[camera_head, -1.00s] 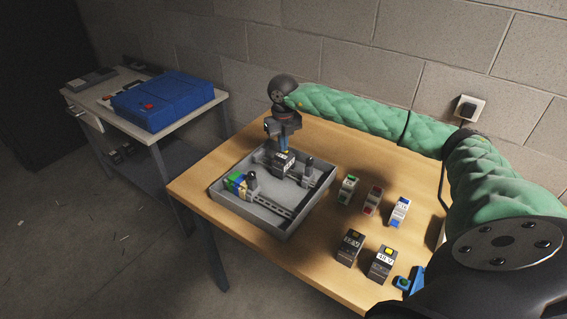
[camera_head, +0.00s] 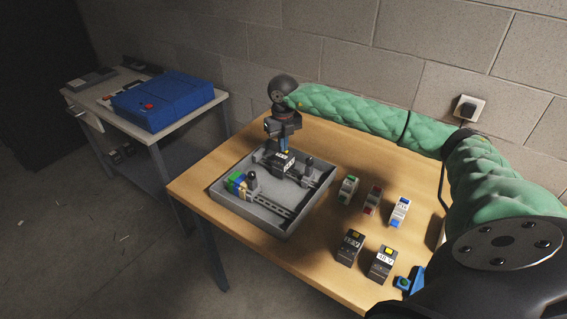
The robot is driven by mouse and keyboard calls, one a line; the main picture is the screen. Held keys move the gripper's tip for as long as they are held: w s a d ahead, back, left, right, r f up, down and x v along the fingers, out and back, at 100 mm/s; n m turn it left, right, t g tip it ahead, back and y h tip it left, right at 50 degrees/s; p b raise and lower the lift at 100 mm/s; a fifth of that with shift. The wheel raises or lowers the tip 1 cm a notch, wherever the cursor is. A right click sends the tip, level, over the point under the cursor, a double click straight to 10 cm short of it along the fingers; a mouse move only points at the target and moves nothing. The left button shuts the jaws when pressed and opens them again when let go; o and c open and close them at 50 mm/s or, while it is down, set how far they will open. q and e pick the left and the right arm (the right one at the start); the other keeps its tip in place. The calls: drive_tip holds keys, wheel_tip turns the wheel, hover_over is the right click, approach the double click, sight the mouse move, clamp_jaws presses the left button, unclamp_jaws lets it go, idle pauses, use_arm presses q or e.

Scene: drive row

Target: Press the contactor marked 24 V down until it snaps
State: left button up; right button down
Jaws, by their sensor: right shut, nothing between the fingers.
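A dark contactor (camera_head: 280,164) with a pale label sits on the rear rail inside the grey tray (camera_head: 264,227); its marking is too small to read. My right gripper (camera_head: 284,148) is shut and empty, pointing down just above the contactor's top. I cannot tell whether the fingertips touch it. The contactor looks low and about level on the rail; its underside is hidden. My left gripper is not in view.
Two dark contactors (camera_head: 349,248) (camera_head: 381,263) stand at the table's front right. Several small modules, one green-topped (camera_head: 348,189), one red (camera_head: 372,200) and one blue-and-white (camera_head: 399,212), stand right of the tray. Coloured terminals (camera_head: 237,184) sit on the front rail. A blue case (camera_head: 165,101) rests on the side table.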

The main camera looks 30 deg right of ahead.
sight(283, 154)
drive_tip(key=shift+f+b, duration=0.6)
drive_tip(key=shift+f, duration=0.2)
drive_tip(key=shift+f, duration=0.1)
idle(0.8)
idle(0.4)
wheel_tip(283, 154, up, 8)
drive_tip(key=p, duration=0.2)
idle(0.8)
idle(0.4)
